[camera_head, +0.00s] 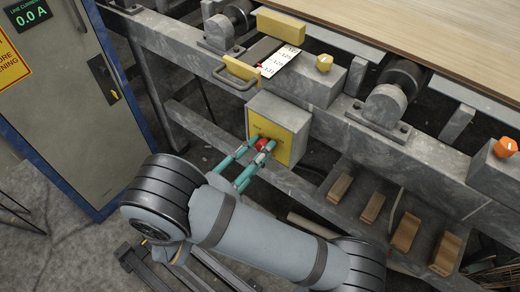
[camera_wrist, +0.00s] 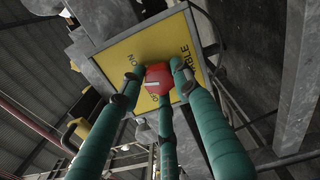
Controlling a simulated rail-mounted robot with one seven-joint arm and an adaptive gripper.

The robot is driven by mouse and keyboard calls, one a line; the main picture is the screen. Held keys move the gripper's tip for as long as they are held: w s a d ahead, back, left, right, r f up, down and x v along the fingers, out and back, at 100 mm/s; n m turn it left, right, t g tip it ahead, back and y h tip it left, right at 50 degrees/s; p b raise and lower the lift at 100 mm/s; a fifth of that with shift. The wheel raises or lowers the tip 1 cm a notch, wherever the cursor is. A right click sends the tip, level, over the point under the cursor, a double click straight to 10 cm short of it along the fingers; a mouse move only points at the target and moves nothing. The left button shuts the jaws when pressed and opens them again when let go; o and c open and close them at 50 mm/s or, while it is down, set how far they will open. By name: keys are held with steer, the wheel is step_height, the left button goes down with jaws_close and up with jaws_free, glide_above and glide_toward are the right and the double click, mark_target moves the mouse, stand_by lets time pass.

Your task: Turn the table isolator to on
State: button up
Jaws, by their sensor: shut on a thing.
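The table isolator (camera_head: 294,121) is a grey box with a yellow front plate, fixed to the machine frame below the table. Its red knob (camera_head: 263,144) sits on the plate. In the wrist view the knob (camera_wrist: 158,77) carries a short pale mark lying roughly level, at its left side. "ON" is readable on the yellow plate (camera_wrist: 135,52) left of the knob, and "TABLE" to its right. My gripper (camera_head: 253,160) has teal fingers and is shut on the knob, with fingers around it. The fingers partly hide the knob and the lettering below it.
A grey cabinet (camera_head: 60,110) with a lit display stands at the left. A yellow-ended drawer-like holder (camera_head: 262,60) projects above the isolator. A yellow knob (camera_head: 324,62) and an orange knob (camera_head: 505,147) sit on the frame. Several wooden blocks (camera_head: 372,207) lie on the lower shelf.

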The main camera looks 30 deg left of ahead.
steer(key=m, duration=0.5)
steer(key=shift+a+m+b, duration=0.3)
steer(key=shift+a+m, duration=0.1)
steer(key=shift+r, duration=0.1)
stand_by(0.3)
steer(key=o, duration=1)
steer(key=shift+c, duration=0.2)
steer(key=shift+o, duration=0.7)
steer(key=shift+o, duration=0.2)
steer(key=shift+d, duration=0.15)
steer(key=shift+s, duration=0.1)
steer(key=s+a, duration=0.1)
steer(key=s, duration=1)
steer(key=shift+s+a, duration=0.4)
steer(key=shift+w, duration=0.1)
